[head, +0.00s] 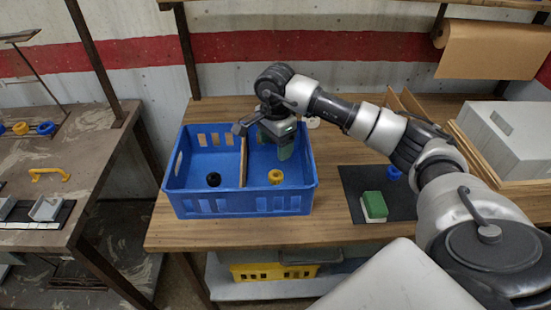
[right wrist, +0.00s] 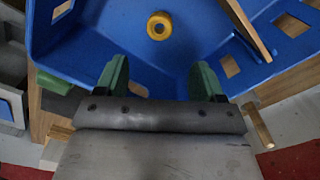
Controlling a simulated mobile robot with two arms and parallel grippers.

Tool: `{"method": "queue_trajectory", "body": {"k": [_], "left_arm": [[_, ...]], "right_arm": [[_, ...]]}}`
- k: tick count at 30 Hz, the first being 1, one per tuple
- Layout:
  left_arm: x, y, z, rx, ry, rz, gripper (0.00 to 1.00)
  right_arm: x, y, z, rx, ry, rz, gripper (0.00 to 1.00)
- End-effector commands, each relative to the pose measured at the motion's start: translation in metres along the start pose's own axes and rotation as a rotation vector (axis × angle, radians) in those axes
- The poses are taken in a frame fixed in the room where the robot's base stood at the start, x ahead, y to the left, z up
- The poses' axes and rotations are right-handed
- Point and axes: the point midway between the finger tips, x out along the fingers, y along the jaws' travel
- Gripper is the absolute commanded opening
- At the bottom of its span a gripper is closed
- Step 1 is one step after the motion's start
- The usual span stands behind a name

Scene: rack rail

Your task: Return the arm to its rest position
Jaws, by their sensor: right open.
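My right arm reaches in from the right in the head view. Its gripper (head: 286,150) hangs over the right compartment of the blue crate (head: 240,205). In the right wrist view the two green fingers of that gripper (right wrist: 160,78) stand wide apart with nothing between them. A yellow ring (head: 275,176) lies on the crate floor in the right compartment, beyond and apart from the fingertips; it also shows in the right wrist view (right wrist: 159,25). My left gripper is not in view.
To the right, a dark mat (head: 354,184) holds a green-and-white block (head: 374,206) and a blue ring (head: 393,172). A grey box (head: 510,135) stands at far right.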

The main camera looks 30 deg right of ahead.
Motion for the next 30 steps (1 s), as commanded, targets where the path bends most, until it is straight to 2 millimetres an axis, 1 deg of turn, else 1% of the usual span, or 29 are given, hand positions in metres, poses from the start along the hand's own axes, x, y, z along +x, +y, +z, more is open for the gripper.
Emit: {"method": "queue_trajectory", "body": {"k": [3,6,21,23,30], "left_arm": [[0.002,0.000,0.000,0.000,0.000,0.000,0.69],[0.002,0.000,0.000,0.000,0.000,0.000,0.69],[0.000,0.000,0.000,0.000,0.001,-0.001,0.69],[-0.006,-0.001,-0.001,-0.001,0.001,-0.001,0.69],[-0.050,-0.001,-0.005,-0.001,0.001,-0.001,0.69]], "right_arm": [[-0.009,0.000,0.000,-0.001,-0.001,-0.001,0.69],[-0.011,0.000,0.000,-0.001,-0.001,0.000,0.69],[-0.012,0.000,0.000,-0.001,-0.001,0.000,0.69],[-0.018,0.000,0.000,-0.001,-0.001,0.000,0.69],[-0.062,0.000,0.000,-0.001,-0.001,0.000,0.69]]}}
